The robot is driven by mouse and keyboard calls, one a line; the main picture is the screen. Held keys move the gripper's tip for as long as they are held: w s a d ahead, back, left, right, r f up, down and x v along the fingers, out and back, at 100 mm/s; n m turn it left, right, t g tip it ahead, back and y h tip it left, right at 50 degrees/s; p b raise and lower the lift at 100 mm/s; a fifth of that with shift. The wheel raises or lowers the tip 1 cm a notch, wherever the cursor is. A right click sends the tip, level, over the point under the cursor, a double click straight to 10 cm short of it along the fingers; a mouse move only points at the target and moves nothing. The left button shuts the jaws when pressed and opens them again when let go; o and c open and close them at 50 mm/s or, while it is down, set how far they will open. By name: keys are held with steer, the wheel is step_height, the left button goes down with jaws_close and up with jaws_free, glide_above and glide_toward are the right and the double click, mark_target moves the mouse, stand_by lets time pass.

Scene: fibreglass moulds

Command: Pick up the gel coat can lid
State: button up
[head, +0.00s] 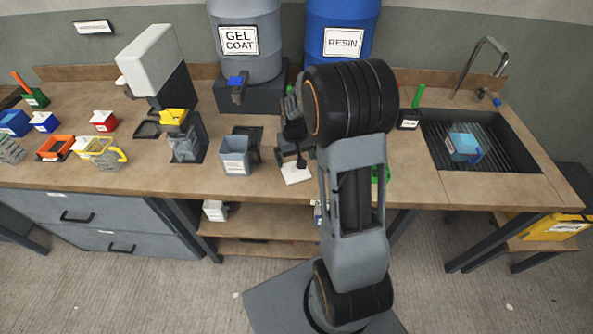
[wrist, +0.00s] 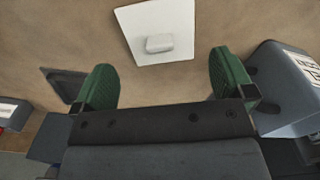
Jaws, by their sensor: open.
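The lid is a white square plate with a small raised block on top (wrist: 180,20). It lies flat on the bench and also shows in the head view (head: 297,177), partly covered by my gripper. In the wrist view, my gripper (wrist: 163,72) has its two green fingers wide apart with nothing between them. The lid lies beyond the fingertips, roughly centred between them and apart from them. In the head view, my gripper (head: 292,152) hangs over the bench just above the lid.
A grey labelled container (head: 235,161) stands left of the lid; a grey labelled container (wrist: 284,88) is close to the right finger in the wrist view. The blue resin drum (head: 340,30) and grey gel coat drum (head: 242,62) stand behind. A sink (head: 505,150) is at right.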

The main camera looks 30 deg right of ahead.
mark_target(295, 168)
steer(key=shift+w+f+p, duration=0.1)
steer(key=shift+f+p, duration=0.6)
steer(key=shift+f, duration=2.35)
steer(key=c, duration=0.6)
steer(key=shift+o, duration=0.2)
steer(key=shift+d+r, duration=0.1)
